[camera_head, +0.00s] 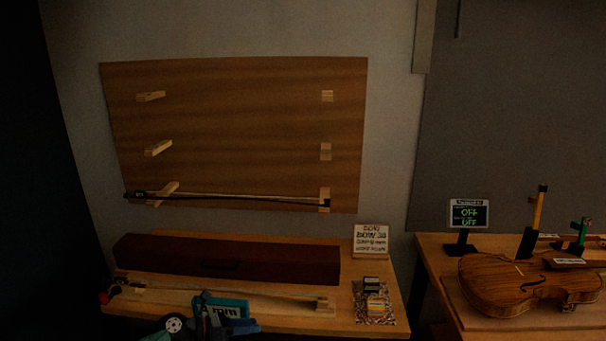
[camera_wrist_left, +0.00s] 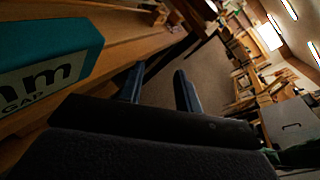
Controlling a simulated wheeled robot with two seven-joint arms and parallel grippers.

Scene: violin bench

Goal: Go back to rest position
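My left gripper (camera_head: 222,320) is at the bottom of the head view, low at the front edge of the left bench. In the left wrist view, its two dark fingers (camera_wrist_left: 159,72) stand apart with nothing between them. A teal block marked "mm" (camera_head: 232,306) is right by the gripper in the head view. It also shows in the left wrist view (camera_wrist_left: 45,42), left of the fingers and apart from them. My right gripper is in neither view.
A bow (camera_head: 240,196) hangs on the lowest pegs of a wall board (camera_head: 240,110). Another bow (camera_head: 250,292) lies before a dark case (camera_head: 220,257) on the bench. A sign (camera_head: 370,240) and small boxes (camera_head: 374,305) are right. A violin (camera_head: 510,285) lies on the right bench.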

